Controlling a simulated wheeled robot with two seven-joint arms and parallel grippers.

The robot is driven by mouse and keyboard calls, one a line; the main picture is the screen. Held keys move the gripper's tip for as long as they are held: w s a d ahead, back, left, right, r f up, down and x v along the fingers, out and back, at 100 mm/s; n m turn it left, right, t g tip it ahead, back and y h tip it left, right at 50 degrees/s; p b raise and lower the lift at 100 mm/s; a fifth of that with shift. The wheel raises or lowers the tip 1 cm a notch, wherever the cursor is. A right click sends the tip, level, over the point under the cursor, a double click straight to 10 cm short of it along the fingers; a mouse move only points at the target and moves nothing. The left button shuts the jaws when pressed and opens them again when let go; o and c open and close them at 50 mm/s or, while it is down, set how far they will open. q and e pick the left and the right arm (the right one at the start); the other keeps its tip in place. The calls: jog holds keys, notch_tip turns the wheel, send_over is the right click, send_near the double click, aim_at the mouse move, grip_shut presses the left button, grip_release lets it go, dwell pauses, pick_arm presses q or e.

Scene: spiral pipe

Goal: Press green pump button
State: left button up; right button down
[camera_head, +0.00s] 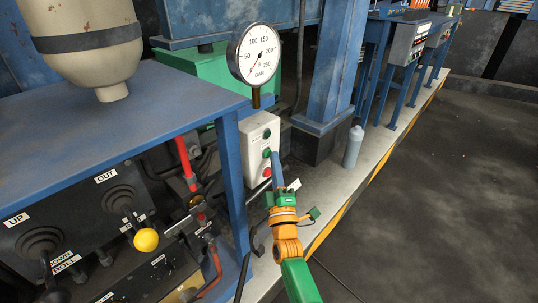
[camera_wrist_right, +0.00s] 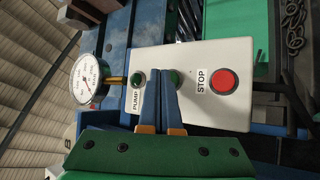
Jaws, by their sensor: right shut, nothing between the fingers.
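The white control box (camera_head: 258,148) stands below the gauge, with a green button (camera_head: 266,153) above a red button (camera_head: 267,172). In the right wrist view the box (camera_wrist_right: 240,52) appears turned sideways. It shows one green button (camera_wrist_right: 138,77) near the PUMP label (camera_wrist_right: 137,101), another green button (camera_wrist_right: 177,77) beside my fingertips, and the red STOP button (camera_wrist_right: 222,81). My right gripper (camera_head: 275,155) is shut and empty, its blue fingers (camera_wrist_right: 160,72) pointing at the box face between the green buttons. I cannot tell whether they touch. My left gripper is out of view.
A pressure gauge (camera_head: 254,55) stands on top of the box. A blue bench frame (camera_head: 232,175) with levers is at the left. A grey bottle (camera_head: 353,147) stands on the ledge to the right. The dark floor (camera_head: 440,190) at the right is clear.

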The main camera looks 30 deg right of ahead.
jog(key=shift+w, duration=0.2)
dwell(0.6)
jog(key=s+d+p, duration=0.2)
jog(key=s+p, duration=0.2)
jog(key=s, duration=0.2)
dwell(0.7)
dwell(0.6)
